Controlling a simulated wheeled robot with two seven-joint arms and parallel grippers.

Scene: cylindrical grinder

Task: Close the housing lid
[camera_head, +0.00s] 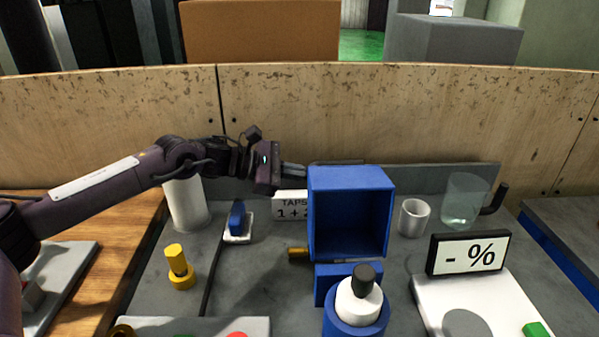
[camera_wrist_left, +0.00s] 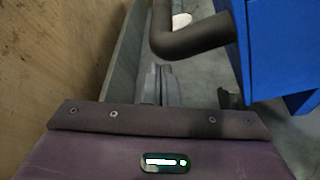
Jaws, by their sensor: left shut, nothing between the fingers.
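The housing lid (camera_head: 317,215) is a blue open box standing upright, its hollow side facing the head camera. Below it is a blue base (camera_head: 322,285), partly hidden by a white part with a black knob (camera_head: 362,290). My left gripper (camera_head: 300,170) is shut and empty beside the lid's upper left edge, near its back side. In the left wrist view the shut fingers (camera_wrist_left: 160,85) are left of a dark bent handle (camera_wrist_left: 190,42) fixed to the blue lid (camera_wrist_left: 285,45). I cannot tell whether they touch it. My right gripper is not in view.
A wooden wall (camera_head: 400,110) runs behind the grey machine top. Right of the lid stand a white cup (camera_head: 414,217), a clear cup (camera_head: 464,200) and a "- %" sign (camera_head: 468,254). A yellow knob (camera_head: 178,262) and a blue switch (camera_head: 237,217) are on the left.

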